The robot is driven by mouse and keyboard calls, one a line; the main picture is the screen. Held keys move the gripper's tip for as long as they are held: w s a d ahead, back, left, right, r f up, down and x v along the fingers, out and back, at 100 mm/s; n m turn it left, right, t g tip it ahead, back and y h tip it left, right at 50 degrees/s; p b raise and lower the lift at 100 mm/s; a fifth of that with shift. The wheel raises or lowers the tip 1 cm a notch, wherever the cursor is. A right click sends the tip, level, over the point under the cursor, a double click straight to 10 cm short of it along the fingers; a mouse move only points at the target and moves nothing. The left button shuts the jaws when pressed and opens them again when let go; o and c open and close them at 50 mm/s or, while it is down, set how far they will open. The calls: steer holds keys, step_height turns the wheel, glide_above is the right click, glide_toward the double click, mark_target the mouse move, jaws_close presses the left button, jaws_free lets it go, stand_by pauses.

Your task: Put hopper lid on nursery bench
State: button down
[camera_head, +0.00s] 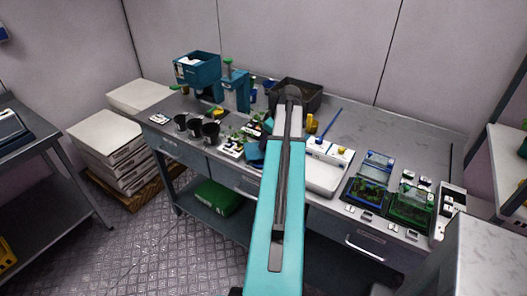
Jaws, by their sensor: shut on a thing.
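My teal arm (277,220) reaches up the middle of the picture over the long grey bench (395,128), which seems to be the nursery bench. My gripper's fingers do not show; the arm covers the area behind it. A small flat blue piece (254,155) shows at the left edge of the arm, partly hidden. It may be the hopper lid, but I cannot tell, nor whether it touches the bench. A teal machine with a box-like hopper (196,70) stands at the bench's back left, with something white in its open top.
Several black pots (195,128) stand on the left part of the bench. A dark tray (312,98) is at the back, a white device (325,178) right of the arm, and green-filled clear boxes (410,205) at right. Bare bench top shows at back right.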

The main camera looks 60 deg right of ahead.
steer(key=shift+r, duration=0.1)
stand_by(0.3)
steer(key=shift+r+b, duration=0.8)
steer(key=shift+r, duration=0.7)
steer(key=shift+s+a+r, duration=0.15)
steer(key=shift+a, duration=0.1)
steer(key=s+a+r+b, duration=0.1)
steer(key=s+a+b, duration=0.7)
steer(key=a, duration=0.4)
steer(key=shift+s+a+r, duration=0.2)
steer(key=shift+s+a, duration=0.05)
steer(key=shift+s, duration=0.2)
